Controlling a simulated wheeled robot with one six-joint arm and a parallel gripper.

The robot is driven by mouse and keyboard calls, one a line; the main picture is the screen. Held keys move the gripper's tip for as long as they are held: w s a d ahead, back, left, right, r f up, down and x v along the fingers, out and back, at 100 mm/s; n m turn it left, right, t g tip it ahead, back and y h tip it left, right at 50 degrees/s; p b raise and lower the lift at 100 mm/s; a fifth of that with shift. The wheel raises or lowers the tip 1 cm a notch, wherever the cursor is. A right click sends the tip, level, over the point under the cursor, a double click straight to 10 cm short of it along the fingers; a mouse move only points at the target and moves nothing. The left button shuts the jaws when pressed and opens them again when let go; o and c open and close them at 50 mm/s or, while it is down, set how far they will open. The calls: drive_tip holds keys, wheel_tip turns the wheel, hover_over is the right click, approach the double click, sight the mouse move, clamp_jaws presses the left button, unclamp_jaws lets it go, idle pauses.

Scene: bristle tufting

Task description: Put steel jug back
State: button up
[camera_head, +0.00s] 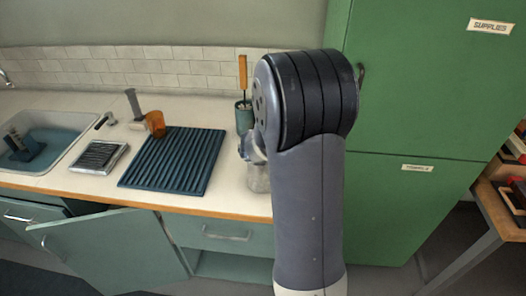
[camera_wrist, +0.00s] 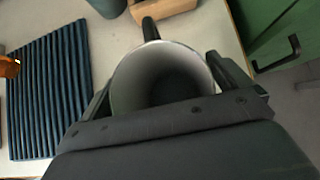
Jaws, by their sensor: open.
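The steel jug (camera_head: 258,179) stands upright near the front edge of the counter in the head view, partly hidden behind my arm. In the wrist view I look down into the open mouth of the jug (camera_wrist: 135,75); a dark handle (camera_wrist: 150,28) sticks out at its far side. My gripper (camera_wrist: 162,72) is open, with one finger on each side of the jug. I cannot tell whether either finger touches its wall. My arm hides most of the gripper in the head view.
A ribbed blue mat (camera_head: 172,160) lies left of the jug, with an orange cup (camera_head: 155,123) behind it. A teal pot (camera_head: 244,116) holding an orange-handled tool stands behind the jug. A sink (camera_head: 50,135) is far left; a green cabinet (camera_head: 420,100) stands right.

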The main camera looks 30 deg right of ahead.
drive_tip(key=p+v, duration=0.4)
drive_tip(key=v, duration=0.8)
drive_tip(key=shift+s, duration=0.1)
drive_tip(key=shift+c, duration=0.2)
idle(0.9)
